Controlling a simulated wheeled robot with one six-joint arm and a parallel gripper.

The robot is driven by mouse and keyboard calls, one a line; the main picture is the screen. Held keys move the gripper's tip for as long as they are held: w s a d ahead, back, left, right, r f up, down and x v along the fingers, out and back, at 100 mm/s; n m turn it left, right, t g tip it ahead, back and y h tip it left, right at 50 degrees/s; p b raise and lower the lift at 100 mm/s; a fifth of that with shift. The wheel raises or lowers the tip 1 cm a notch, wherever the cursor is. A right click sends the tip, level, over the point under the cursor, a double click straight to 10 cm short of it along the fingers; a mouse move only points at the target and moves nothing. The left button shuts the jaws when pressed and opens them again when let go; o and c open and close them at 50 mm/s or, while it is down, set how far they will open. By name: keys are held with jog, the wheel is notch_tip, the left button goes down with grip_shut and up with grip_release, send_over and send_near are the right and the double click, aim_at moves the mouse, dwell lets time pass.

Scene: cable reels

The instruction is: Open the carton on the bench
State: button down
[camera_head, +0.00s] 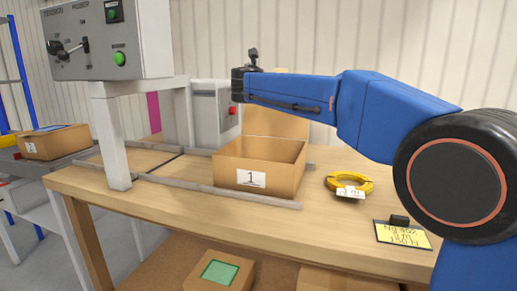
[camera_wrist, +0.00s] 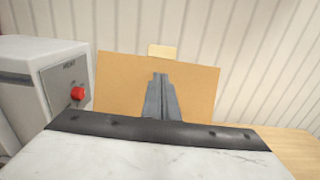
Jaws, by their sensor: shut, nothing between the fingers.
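The carton (camera_head: 225,172) sits on the wooden bench (camera_head: 350,228), with a label "1" on its front. Its top is open, and its lid (camera_head: 278,122) stands up along the back edge. The part of the inside that shows looks empty. In the wrist view the upright lid (camera_wrist: 120,85) fills the middle. My gripper (camera_wrist: 160,76) is shut and empty, seen in front of the lid; I cannot tell whether it touches it. In the head view my wrist is above the carton's back left, and the fingers are not clearly seen there.
A grey control box (camera_head: 105,40) on a post stands left of the carton. A machine with a red button (camera_head: 233,110) stands behind it, close to my wrist. Metal rails (camera_head: 220,196) run along the bench. A yellow cable coil (camera_head: 349,183) and a yellow note (camera_head: 403,235) lie right.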

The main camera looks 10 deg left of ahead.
jog(key=s+a+r, duration=0.1)
jog(key=s+r, duration=0.2)
jog(key=s, duration=0.9)
dwell(0.5)
